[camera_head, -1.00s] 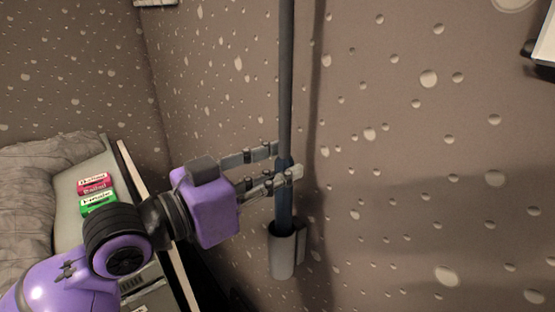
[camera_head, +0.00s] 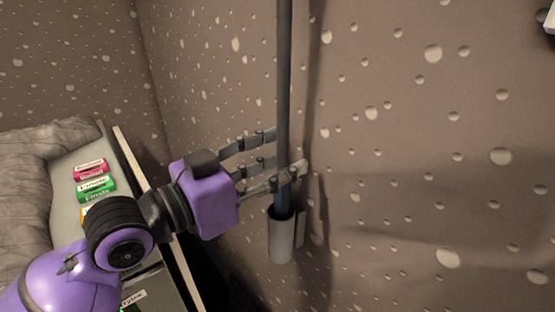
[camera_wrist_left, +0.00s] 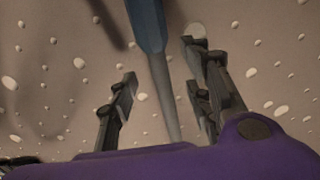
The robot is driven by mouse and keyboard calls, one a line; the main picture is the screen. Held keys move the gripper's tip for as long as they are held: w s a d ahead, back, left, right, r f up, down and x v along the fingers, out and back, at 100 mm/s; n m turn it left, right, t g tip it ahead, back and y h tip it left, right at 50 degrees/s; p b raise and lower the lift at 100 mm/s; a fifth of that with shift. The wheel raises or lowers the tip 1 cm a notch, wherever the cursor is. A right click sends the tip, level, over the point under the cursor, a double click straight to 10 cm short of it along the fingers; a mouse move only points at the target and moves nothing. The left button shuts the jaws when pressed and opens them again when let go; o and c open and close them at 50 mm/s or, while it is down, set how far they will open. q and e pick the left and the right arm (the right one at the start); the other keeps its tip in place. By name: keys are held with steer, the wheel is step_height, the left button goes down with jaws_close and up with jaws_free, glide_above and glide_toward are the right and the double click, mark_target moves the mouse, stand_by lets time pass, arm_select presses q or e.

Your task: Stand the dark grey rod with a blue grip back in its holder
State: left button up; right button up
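The dark grey rod (camera_head: 285,70) stands upright against the wall. The low part of its blue grip (camera_head: 284,205) is inside the grey cup-like holder (camera_head: 283,240) fixed to the wall. My left gripper (camera_head: 290,152) is just above the holder, its fingers spread on either side of the rod. In the left wrist view the fingers (camera_wrist_left: 160,95) stand wide apart. The rod (camera_wrist_left: 166,95) passes between them with a visible gap, and its blue grip (camera_wrist_left: 147,25) shows at the top. The rod's lower end is hidden in the holder. My right gripper is not in view.
At the left, a grey surface (camera_head: 65,205) holds a pink labelled item (camera_head: 90,169) and a green one (camera_head: 96,188) near a grey crumpled cloth (camera_head: 30,165). A pale edge (camera_head: 135,160) runs beside it. The speckled wall (camera_head: 420,150) right of the rod is clear.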

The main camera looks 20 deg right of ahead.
arm_select(q)
steer(key=shift+f, duration=0.1)
steer(key=v, duration=1.2)
stand_by(0.6)
